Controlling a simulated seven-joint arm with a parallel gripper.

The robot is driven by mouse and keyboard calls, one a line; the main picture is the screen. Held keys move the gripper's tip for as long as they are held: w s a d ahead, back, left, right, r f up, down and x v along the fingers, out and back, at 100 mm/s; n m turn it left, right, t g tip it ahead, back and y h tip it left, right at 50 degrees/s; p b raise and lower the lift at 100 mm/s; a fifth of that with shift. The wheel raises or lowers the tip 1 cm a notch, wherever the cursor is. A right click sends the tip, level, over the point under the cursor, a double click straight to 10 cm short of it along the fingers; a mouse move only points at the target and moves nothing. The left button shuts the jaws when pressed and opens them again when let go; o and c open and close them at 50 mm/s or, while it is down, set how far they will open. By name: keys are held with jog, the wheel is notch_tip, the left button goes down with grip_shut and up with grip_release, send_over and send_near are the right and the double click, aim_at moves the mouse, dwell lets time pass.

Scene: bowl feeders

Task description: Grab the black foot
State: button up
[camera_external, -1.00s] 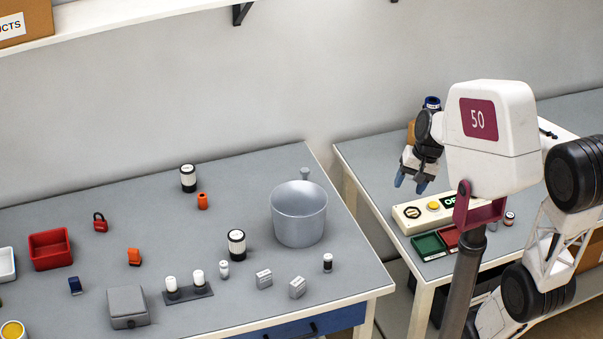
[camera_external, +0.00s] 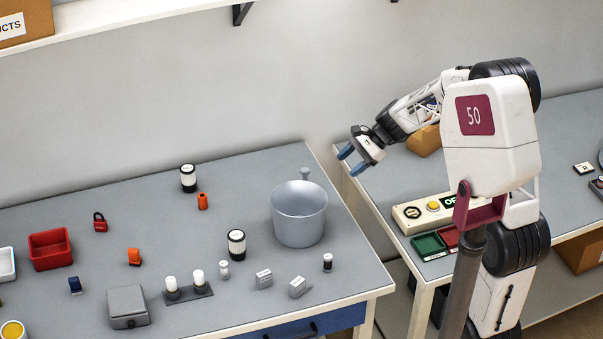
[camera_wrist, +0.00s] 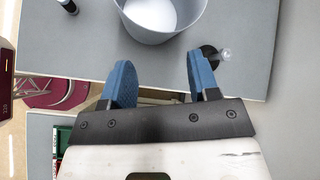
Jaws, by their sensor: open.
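My gripper (camera_external: 351,160) is open and empty, in the air above the gap between the two tables, right of the grey bowl. In the wrist view its two blue fingers (camera_wrist: 160,66) are spread apart. A round black foot (camera_wrist: 208,56) with a pale stud lies on the left table beside the bowl, near the table edge, just beyond the right-hand finger, which partly overlaps it. In the external view only a small grey stud (camera_external: 305,174) shows behind the bowl; its base is hidden there.
The large grey bowl (camera_external: 299,215) stands close to the foot. Black-and-white cylinders (camera_external: 237,243), grey blocks (camera_external: 264,279) and a red bin (camera_external: 50,249) stand on the left table. The right table holds a button panel (camera_external: 430,211) and green tray (camera_external: 429,245).

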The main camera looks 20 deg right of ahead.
aim_at(306, 170)
jog(key=w+f+m+y, duration=0.1)
jog(key=w+f+m, duration=0.1)
jog(key=w, duration=0.3)
jog(key=w+a+f+m+t+y, duration=0.1)
jog(key=w+f+m, duration=0.2)
jog(key=w+f, duration=0.2)
jog(key=w+a+f+m+t+y, duration=0.1)
jog(key=w+f+m, duration=0.1)
jog(key=w+f, duration=0.2)
jog(key=shift+w+a, duration=0.1)
jog(key=shift+w, duration=0.6)
jog(key=shift+x, duration=1.3)
jog(key=shift+a+r, duration=0.1)
jog(key=shift+x, duration=2.55)
jog(key=shift+w+r, duration=0.1)
grip_shut()
